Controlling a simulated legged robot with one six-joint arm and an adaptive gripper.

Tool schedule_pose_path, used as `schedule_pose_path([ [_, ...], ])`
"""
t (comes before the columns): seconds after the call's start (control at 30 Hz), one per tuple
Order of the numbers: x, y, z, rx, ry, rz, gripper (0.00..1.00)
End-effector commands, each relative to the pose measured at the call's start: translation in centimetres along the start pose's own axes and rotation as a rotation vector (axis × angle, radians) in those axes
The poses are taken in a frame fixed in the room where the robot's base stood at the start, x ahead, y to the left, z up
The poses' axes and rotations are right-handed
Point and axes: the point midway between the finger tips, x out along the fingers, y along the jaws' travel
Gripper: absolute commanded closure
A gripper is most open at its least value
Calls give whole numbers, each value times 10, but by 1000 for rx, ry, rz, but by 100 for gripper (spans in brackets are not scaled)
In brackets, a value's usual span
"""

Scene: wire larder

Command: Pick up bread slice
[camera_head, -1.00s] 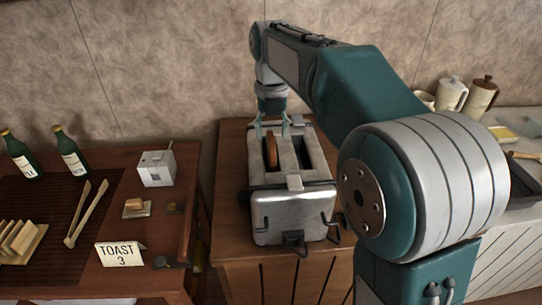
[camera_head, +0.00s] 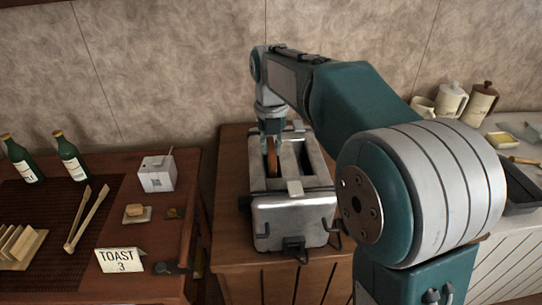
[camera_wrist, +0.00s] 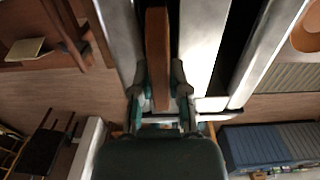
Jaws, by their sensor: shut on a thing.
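A brown bread slice (camera_head: 272,160) stands on edge in the left slot of the silver toaster (camera_head: 290,215). In the wrist view the slice (camera_wrist: 157,50) shows as a narrow brown strip. My gripper (camera_head: 271,138) is over the toaster, pointing down. In the wrist view my gripper (camera_wrist: 159,92) has its fingers on both sides of the slice, shut on its near end. The right slot of the toaster looks empty and dark. The slice's lower part is hidden inside the slot.
The toaster stands on a wooden cabinet. At left, a table holds two green bottles (camera_head: 70,156), tongs (camera_head: 86,218), a toast rack (camera_head: 20,246), a white box (camera_head: 157,174) and a "TOAST 3" card (camera_head: 120,261). Jugs (camera_head: 451,100) stand on the right counter.

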Motion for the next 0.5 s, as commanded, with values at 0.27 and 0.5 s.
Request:
schedule_pose_path([
  [0.27,-39,0,1,0,-4,1,100],
  [0.5,-84,0,1,0,-2,0,100],
])
